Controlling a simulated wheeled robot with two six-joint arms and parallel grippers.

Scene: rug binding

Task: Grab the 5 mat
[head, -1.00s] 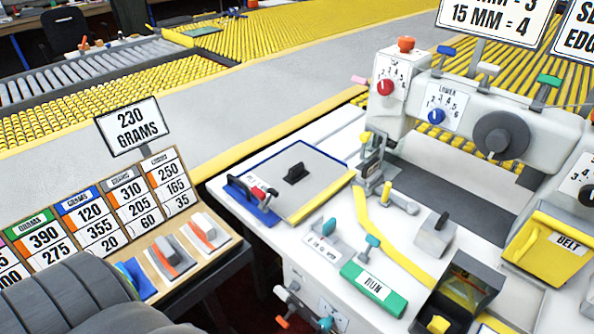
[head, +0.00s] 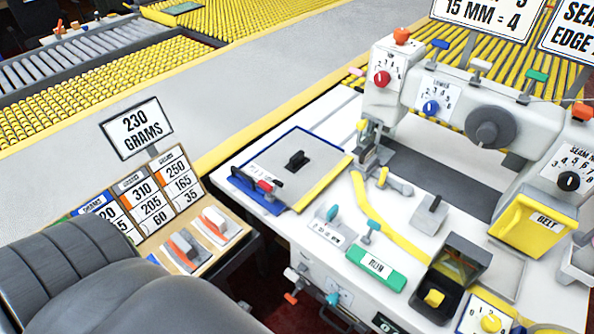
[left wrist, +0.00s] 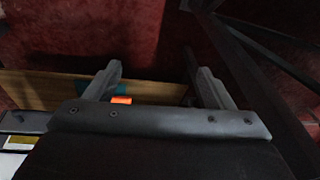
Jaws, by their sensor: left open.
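No mat marked 5 can be made out in either view. A flat grey panel (head: 318,178) with a blue and yellow edge and a black handle lies on the white table in the head view; I cannot tell whether it is a mat. My left gripper (left wrist: 157,78) shows in the left wrist view, its two fingers apart with nothing held between them. Beyond the fingers are a wooden board (left wrist: 50,86) and a small orange piece (left wrist: 121,100). My right gripper is not in view.
A white machine (head: 455,98) with dials stands on the right, with a green RUN button (head: 376,265) before it. Number cards (head: 143,196) and a 230 GRAMS sign (head: 137,129) stand left. Yellow roller conveyors (head: 65,105) run behind.

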